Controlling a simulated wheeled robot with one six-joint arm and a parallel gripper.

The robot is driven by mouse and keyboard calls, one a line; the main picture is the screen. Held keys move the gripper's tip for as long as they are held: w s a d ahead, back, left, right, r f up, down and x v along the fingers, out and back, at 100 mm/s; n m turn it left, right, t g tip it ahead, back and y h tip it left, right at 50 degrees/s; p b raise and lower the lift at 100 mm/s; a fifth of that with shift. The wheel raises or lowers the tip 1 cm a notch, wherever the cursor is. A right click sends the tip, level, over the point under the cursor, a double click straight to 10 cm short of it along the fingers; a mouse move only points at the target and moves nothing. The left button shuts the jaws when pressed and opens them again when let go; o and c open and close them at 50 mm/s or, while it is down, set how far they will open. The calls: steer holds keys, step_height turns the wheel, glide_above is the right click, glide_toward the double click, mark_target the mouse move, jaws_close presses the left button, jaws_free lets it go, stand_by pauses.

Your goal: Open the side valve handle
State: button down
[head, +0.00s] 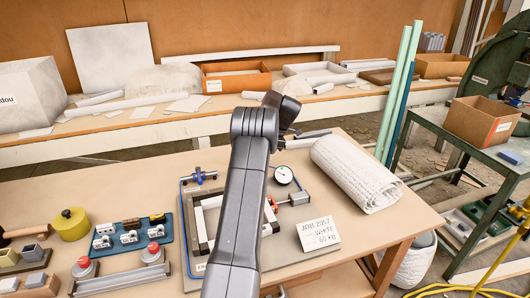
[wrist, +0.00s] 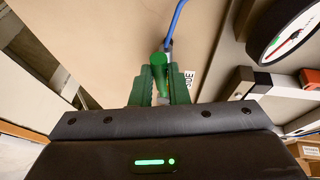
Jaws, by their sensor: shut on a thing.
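In the wrist view the two green fingers of my gripper (wrist: 160,82) point away from the camera and close around a small green valve handle (wrist: 159,63). The handle's rounded green top shows between and above the fingertips; its lower part is hidden by them. A blue hose (wrist: 175,18) runs up from a metal fitting just beside the handle. In the head view my grey arm covers the middle of the press frame (head: 198,230), and neither the fingers nor the green handle can be made out there.
A round gauge (head: 283,174) sits right of my arm and shows large in the wrist view (wrist: 288,28). A blue-handled valve (head: 200,175) stands at the frame's back left. A white roll (head: 357,172) and a job card (head: 318,234) lie to the right, control buttons (head: 152,252) to the left.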

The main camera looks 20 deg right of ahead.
stand_by(0.3)
steer(key=c, duration=1.4)
jaws_free()
steer(key=p+v, duration=0.1)
steer(key=v, duration=1.2)
steer(key=shift+d+r, duration=0.15)
steer(key=shift+r, duration=0.2)
steer(key=b+x, duration=0.1)
steer(key=x, duration=1.2)
steer(key=shift+f, duration=0.4)
